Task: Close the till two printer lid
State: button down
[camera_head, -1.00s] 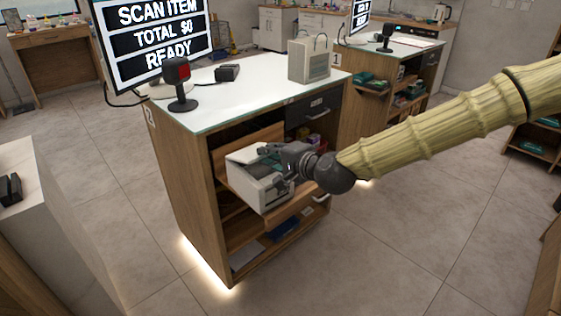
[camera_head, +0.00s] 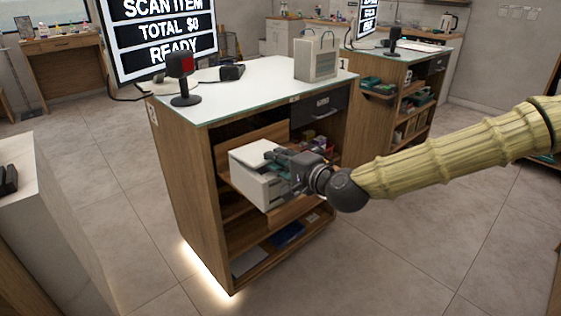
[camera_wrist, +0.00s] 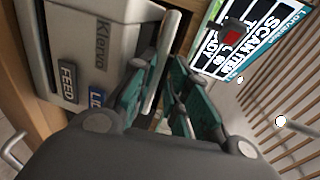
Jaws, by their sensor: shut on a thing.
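The till two printer (camera_head: 257,186) is a white box on a pulled-out wooden shelf inside the till two counter. Its front, with the name Klervo and the FEED and LID buttons, fills the upper left of the wrist view (camera_wrist: 92,50). Its lid (camera_head: 256,153) shows as a pale panel at the printer's top; whether it is fully down I cannot tell. My gripper (camera_head: 276,160) is at the printer's right side. In the wrist view, its teal fingers (camera_wrist: 160,85) are shut on the pale lid edge (camera_wrist: 160,62). The fingers hide part of the lid.
The till two counter (camera_head: 185,165) has a white top bearing a scanner (camera_head: 182,75), a paper bag (camera_head: 316,58) and a till screen (camera_head: 158,35). A drawer (camera_head: 320,110) is above the shelf on the right. Open floor (camera_head: 400,255) lies to the right.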

jog(key=shift+f, duration=0.1)
jog(key=c, duration=1.6)
grip_release()
jog(key=shift+o, duration=0.2)
jog(key=shift+s, duration=0.1)
jog(key=v, duration=0.8)
